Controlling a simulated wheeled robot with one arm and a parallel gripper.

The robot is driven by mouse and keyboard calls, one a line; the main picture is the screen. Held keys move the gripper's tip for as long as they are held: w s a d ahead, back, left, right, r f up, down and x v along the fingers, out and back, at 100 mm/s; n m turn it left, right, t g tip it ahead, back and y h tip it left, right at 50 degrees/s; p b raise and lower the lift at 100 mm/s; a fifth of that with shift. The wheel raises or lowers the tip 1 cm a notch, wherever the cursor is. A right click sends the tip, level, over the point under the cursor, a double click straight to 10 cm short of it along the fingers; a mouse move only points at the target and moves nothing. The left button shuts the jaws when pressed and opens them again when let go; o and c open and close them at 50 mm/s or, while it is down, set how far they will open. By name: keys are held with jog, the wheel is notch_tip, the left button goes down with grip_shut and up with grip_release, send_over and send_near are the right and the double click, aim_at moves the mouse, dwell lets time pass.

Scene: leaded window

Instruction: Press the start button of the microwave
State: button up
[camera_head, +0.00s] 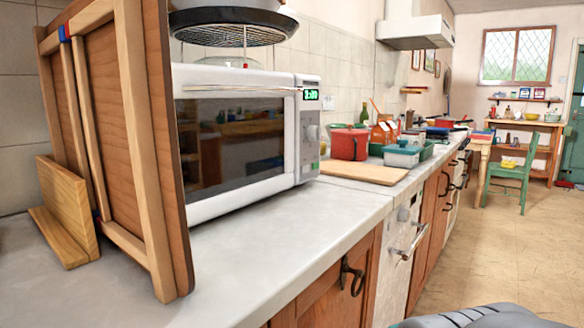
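The white microwave (238,147) stands on the worktop at left centre, with its dark glass door shut. Its control panel (308,120) is on the right of the front, seen at a steep angle. A green lit display (311,95) is at the panel's top, with a round knob (312,132) below it. Small marks or buttons lie lower on the panel; which one is the start button is too small to tell. My gripper is not in view. A grey rounded part of my own body shows at the bottom right edge, well apart from the microwave.
A wooden framed panel (150,130) stands upright at the left, partly hiding the microwave. The grey worktop (270,235) in front is clear. A cutting board (362,173) and a red pot (349,144) are to the right. A green chair (508,180) stands beyond open floor (500,255).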

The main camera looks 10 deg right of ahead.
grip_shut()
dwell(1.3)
